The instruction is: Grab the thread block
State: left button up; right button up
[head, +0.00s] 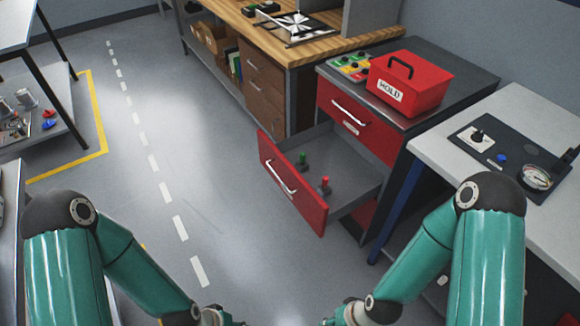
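I cannot pick out a thread block for certain. My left gripper (226,320) and my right gripper (333,320) show only in part at the bottom edge, below and apart from the drawer. Their fingers are mostly cut off, so their opening and anything in them are hidden.
The drawer juts from a grey cabinet carrying a red HOLD box (409,83) and a tray of coloured pieces (351,66). At right, a bench (437,149) bears a dark panel with a gauge (536,178). A wooden workbench (300,50) stands behind. The floor before the drawer is clear.

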aim_at(301, 169)
jog(key=u, duration=0.65)
jog(key=i, duration=1.45)
jog(key=z, duration=0.6)
